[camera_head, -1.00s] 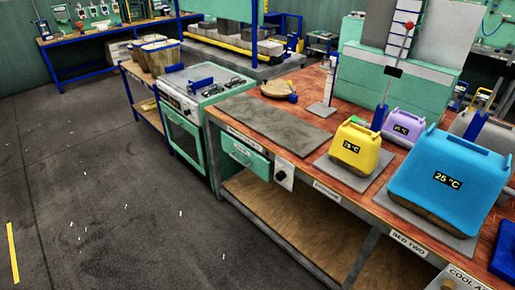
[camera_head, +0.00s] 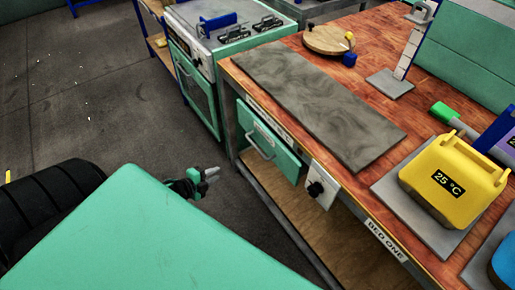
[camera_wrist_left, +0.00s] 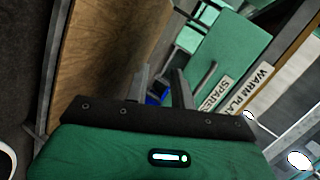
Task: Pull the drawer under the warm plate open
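The green drawer (camera_head: 274,143) hangs under the worktop, below the grey warm plate (camera_head: 315,100); its front looks about flush, and it carries a grey bar handle (camera_head: 258,143). In the left wrist view the drawer front (camera_wrist_left: 230,48) shows a SPARES label, with its handle (camera_wrist_left: 206,76) and the WARM PLATE label beside it. My left gripper (camera_head: 211,174) is to the left of the drawer, apart from the handle. In the left wrist view its two fingers (camera_wrist_left: 161,88) stand apart with nothing held between them. My right gripper is not in view.
A knob box (camera_head: 318,187) sits right of the drawer. A green oven (camera_head: 195,85) stands to the left. A wooden lower shelf (camera_head: 350,262) lies beneath the bench. A yellow weight (camera_head: 450,180) is on top. The floor before the drawer is open.

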